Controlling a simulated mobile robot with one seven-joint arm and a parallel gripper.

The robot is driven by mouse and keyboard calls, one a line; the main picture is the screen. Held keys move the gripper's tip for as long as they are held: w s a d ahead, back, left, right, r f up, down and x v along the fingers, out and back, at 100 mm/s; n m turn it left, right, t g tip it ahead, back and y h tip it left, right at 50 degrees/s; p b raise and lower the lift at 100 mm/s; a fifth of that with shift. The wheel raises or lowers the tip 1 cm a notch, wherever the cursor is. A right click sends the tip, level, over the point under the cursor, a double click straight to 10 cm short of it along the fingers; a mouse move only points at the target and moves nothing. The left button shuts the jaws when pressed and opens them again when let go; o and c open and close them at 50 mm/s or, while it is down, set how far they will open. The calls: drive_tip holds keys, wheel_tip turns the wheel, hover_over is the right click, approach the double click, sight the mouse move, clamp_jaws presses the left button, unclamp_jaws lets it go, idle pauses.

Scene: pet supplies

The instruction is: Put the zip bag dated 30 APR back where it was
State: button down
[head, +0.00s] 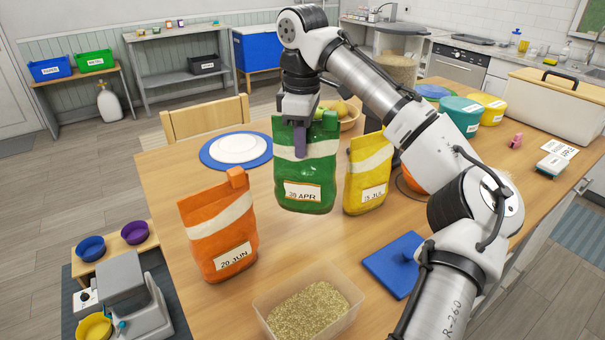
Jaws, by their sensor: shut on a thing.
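The green zip bag with a white band (305,170) is labelled 30 APR. My gripper (298,118) is shut on its top edge from above, and the bag hangs upright. A purple piece shows in front of the bag just under my gripper. I cannot tell whether the bag's bottom touches the table (340,245). An orange bag labelled 20 JUN (218,232) stands to the left and nearer. A yellow bag labelled 25 JUL (367,175) stands just right of the green one, partly hidden by my arm.
An open tub of grain (345,292) stands at the front, with a blue lid (393,265) to its right. A white plate on a blue mat (237,150) lies behind left. Bare table lies between the orange and green bags. Tubs (460,112) stand at the back right.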

sight(303, 170)
wheel_tip(303, 170, down, 7)
drive_tip(key=shift+f+p, duration=0.2)
drive_tip(key=shift+p, duration=0.1)
drive_tip(key=c, duration=1.1)
unclamp_jaws()
drive_tip(key=shift+o, duration=0.2)
drive_tip(key=r, duration=1.2)
drive_tip(key=shift+s, duration=0.2)
